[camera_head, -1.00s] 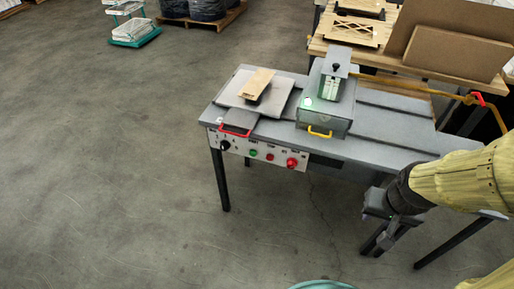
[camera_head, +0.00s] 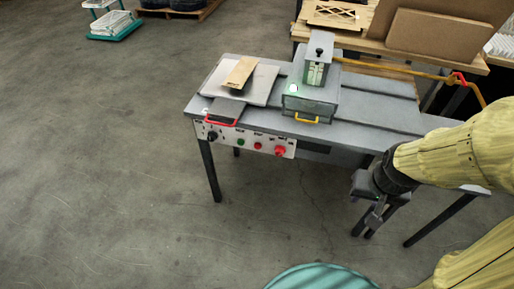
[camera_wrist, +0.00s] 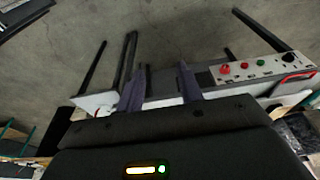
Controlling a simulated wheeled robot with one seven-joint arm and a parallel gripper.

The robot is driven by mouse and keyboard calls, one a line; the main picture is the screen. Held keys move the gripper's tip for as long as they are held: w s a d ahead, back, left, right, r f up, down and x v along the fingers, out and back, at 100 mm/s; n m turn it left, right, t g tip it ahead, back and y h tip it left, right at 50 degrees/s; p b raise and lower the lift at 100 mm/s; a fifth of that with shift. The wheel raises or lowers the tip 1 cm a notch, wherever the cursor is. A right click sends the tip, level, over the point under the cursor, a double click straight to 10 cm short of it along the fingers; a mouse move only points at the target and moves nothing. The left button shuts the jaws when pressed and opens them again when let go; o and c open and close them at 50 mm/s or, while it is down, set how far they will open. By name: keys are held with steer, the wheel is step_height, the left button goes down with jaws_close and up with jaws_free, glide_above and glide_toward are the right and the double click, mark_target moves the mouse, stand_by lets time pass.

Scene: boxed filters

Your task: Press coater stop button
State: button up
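The coater is a grey table-like machine (camera_head: 360,138) with a white control panel on its front edge. The panel holds a black knob (camera_head: 212,136), a green button (camera_head: 240,142), a small red button (camera_head: 258,146) and a larger red button (camera_head: 280,151). Their labels are too small to read. In the wrist view the small red button (camera_wrist: 245,65) and the larger red button (camera_wrist: 225,69) show at upper right. My gripper (camera_head: 364,230) is in front of the machine, right of the panel and apart from it. Its two fingers (camera_wrist: 160,84) are spread with nothing between them.
A grey box with a yellow handle (camera_head: 308,104) and a plate with a wooden piece (camera_head: 240,72) are on the machine. A red handle (camera_head: 221,122) sits above the panel. A wooden table with boards (camera_head: 440,42) stands behind.

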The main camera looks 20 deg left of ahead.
jaws_close()
stand_by(1.5)
